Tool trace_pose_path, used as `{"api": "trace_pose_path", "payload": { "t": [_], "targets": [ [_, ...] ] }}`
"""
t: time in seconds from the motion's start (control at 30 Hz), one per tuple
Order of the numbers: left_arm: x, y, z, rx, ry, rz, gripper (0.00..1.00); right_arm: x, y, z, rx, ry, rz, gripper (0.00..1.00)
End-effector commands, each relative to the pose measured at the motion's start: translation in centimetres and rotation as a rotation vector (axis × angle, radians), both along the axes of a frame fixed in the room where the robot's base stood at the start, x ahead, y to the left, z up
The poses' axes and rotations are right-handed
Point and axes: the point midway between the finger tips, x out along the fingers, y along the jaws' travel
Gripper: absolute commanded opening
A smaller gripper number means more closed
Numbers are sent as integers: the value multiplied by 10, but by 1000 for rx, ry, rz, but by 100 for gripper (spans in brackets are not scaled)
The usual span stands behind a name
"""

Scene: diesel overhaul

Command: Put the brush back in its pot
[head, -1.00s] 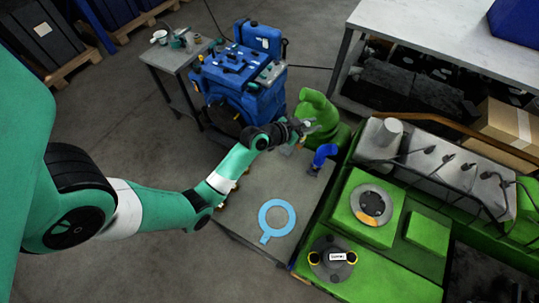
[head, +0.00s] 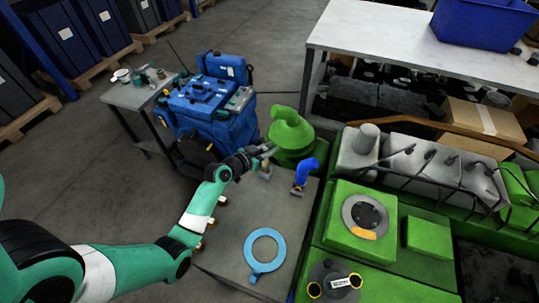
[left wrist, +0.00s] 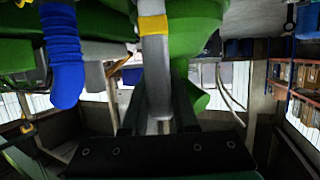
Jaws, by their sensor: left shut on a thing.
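My left gripper (head: 266,152) is just left of the green curved duct, above the far end of the grey bench top. It is shut on the brush (left wrist: 154,62), whose pale grey shaft with a yellow band stands between the fingers in the left wrist view. In the head view the brush is small and partly hidden by the gripper. A small white cup (head: 122,75) stands on the side table at the far left; I cannot tell whether it is the pot. My right gripper is not in view.
The green duct (head: 291,136) and a blue elbow pipe (head: 305,174) stand close to the gripper. A light-blue ring (head: 264,250) lies on the bench. The green engine (head: 385,260) is at right. A blue machine (head: 212,102) stands beside the side table (head: 130,98).

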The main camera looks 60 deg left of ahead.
Motion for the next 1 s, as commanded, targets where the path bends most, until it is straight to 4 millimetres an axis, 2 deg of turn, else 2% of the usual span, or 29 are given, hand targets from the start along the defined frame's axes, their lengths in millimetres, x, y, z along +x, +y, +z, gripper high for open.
{"api": "trace_pose_path", "payload": {
  "t": [0.03,0.1,0.3,0.47,0.5,0.63,0.9,1.0],
  "targets": [
    [0,0,-15,-2,1,1,0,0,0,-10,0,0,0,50],
    [0,0,-20,0,1,1,0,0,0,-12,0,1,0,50],
    [0,0,-17,1,-1,1,0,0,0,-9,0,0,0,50],
    [0,0,-22,0,0,1,0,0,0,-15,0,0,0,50],
    [0,0,-21,0,1,0,34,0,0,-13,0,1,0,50],
    [0,0,-21,0,1,0,57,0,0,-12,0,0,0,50],
    [0,0,-20,0,1,0,57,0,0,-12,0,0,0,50],
    [0,0,-13,0,1,0,57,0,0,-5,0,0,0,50]
  ]
}}
